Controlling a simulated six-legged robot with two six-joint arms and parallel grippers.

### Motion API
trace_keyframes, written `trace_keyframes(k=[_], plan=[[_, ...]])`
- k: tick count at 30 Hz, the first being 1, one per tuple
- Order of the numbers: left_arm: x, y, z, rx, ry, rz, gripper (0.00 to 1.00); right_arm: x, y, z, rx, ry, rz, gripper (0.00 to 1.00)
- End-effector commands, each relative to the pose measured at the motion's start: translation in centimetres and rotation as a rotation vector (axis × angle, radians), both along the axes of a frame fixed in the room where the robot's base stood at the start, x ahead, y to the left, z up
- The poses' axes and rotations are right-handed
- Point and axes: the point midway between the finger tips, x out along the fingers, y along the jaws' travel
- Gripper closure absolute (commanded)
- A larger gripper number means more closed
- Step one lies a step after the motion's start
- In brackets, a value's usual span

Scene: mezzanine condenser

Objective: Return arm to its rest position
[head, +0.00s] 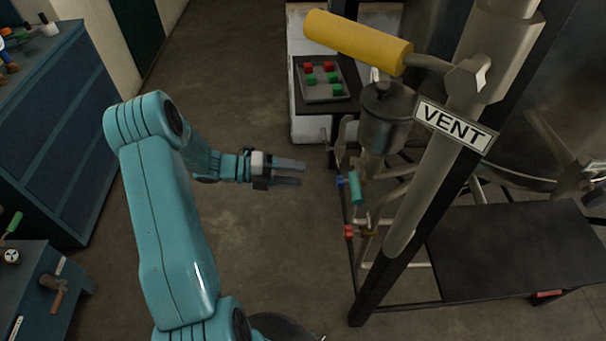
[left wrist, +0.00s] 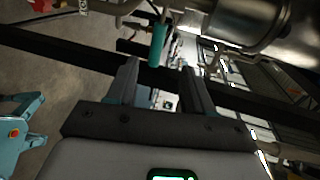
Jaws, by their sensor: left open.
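My left arm (head: 172,215) is teal and rises from the bottom of the head view, bent at the elbow, reaching right. My left gripper (head: 303,174) is open and empty, with its two grey fingers apart over the floor, left of the pipework. In the left wrist view its fingers (left wrist: 160,85) point away from the camera with a gap between them. A teal handle (left wrist: 157,45) shows just beyond the fingertips there. It also shows in the head view (head: 357,187), to the right of the gripper and apart from it. My right gripper does not show.
A yellow-handled lever (head: 357,40) and a VENT sign (head: 453,127) are on the pipe at right. Below are blue and red valve parts (head: 349,231). A dark bench (head: 515,245) stands at right, a blue cabinet (head: 55,130) at left. The floor between is clear.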

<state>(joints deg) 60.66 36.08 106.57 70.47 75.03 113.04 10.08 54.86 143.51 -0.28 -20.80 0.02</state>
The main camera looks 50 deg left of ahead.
Motion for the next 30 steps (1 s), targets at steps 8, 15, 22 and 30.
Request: trace_keyframes(k=[8,15,22,30], plan=[[0.0,0.0,0.0,0.000,0.000,0.001,0.49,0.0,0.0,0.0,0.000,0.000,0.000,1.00],[0.0,-0.3,-0.2,0.008,0.001,-0.008,0.49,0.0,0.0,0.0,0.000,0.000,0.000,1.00],[-1.5,-9.4,-6.9,0.337,-0.023,-0.380,0.49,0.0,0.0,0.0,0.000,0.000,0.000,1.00],[-11.3,-22.3,-17.7,1.090,-0.840,-1.614,0.49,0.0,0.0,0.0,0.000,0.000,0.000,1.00]])
